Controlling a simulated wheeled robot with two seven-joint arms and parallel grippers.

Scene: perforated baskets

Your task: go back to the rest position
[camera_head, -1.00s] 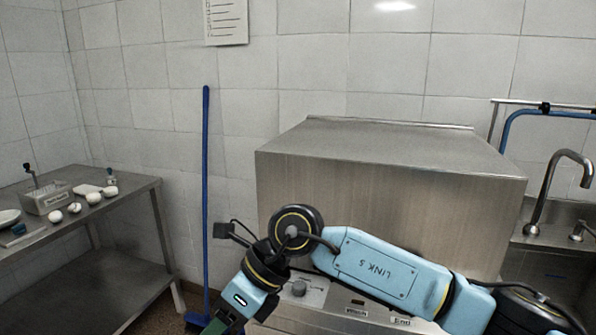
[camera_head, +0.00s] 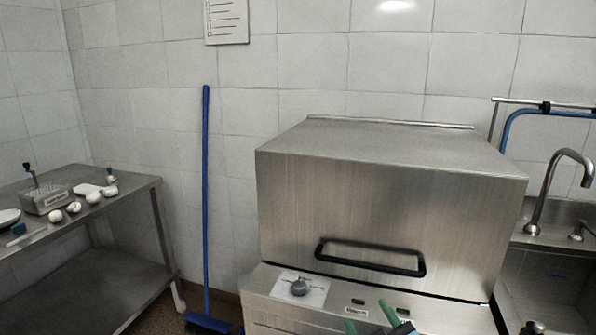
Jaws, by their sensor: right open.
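My right gripper (camera_head: 370,317) shows only by its green fingertips at the bottom edge, right of centre. The fingertips are spread apart, with nothing seen between them. They appear in front of the lower front panel of the steel machine (camera_head: 375,205). The rest of the right arm is mostly below the picture. My left gripper is not in view. The machine's hood is down, and its black handle (camera_head: 370,258) is in full view and free of the gripper.
A steel table (camera_head: 125,195) with several small white items stands at the left. A blue broom (camera_head: 206,200) leans on the tiled wall. A sink with a tap (camera_head: 545,195) is at the right.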

